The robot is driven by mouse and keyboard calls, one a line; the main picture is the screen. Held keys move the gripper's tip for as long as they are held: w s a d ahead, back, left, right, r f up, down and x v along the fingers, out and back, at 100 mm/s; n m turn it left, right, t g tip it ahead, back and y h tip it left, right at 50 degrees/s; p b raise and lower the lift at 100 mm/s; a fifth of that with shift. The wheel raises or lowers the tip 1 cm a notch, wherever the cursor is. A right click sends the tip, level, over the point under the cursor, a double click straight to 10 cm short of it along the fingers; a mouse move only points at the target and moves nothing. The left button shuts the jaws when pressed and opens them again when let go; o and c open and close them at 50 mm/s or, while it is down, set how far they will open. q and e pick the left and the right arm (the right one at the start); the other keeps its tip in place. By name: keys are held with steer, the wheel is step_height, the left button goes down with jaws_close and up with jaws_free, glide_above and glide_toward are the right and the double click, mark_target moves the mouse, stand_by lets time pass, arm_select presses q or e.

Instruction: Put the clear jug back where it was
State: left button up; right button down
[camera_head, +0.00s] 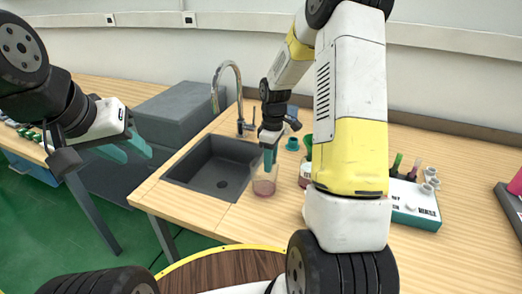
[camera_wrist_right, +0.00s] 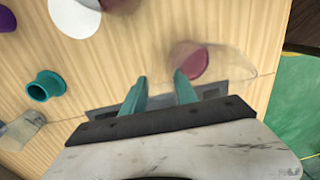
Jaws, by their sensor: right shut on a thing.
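The clear jug (camera_head: 264,187), with pink liquid low inside, is at the wooden counter just right of the sink. My right gripper (camera_head: 269,160) points down over it and is shut on it. In the right wrist view the jug (camera_wrist_right: 222,62) lies by the right-hand finger of my right gripper (camera_wrist_right: 161,78); the exact grip is hard to see. I cannot tell whether its base touches the counter. My left gripper (camera_head: 124,148) is open and empty, left of the sink.
A dark sink (camera_head: 214,168) with a tall faucet (camera_head: 232,90) lies left of the jug. A teal cup (camera_head: 292,144) and another vessel with pink contents (camera_head: 305,174) are right of it. A white-and-teal rack (camera_head: 414,205) with bottles stands further right. My right arm hides part of the counter.

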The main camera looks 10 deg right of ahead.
steer(key=c, duration=0.9)
jaws_free()
steer(key=shift+f, duration=0.1)
steer(key=shift+c, duration=0.2)
steer(key=r, duration=1.2)
steer(key=shift+w+d, duration=0.25)
steer(key=s+a+r+m+t, duration=0.3)
steer(key=s+r+m, duration=0.2)
steer(key=s+r, duration=0.6)
steer(key=s+a+r+m+t+y, duration=0.1)
steer(key=s+m+t, duration=0.2)
steer(key=s, duration=0.9)
steer(key=m, duration=0.2)
steer(key=shift+a+r+m+t+y, duration=0.3)
steer(key=shift+a+r+y, duration=0.1)
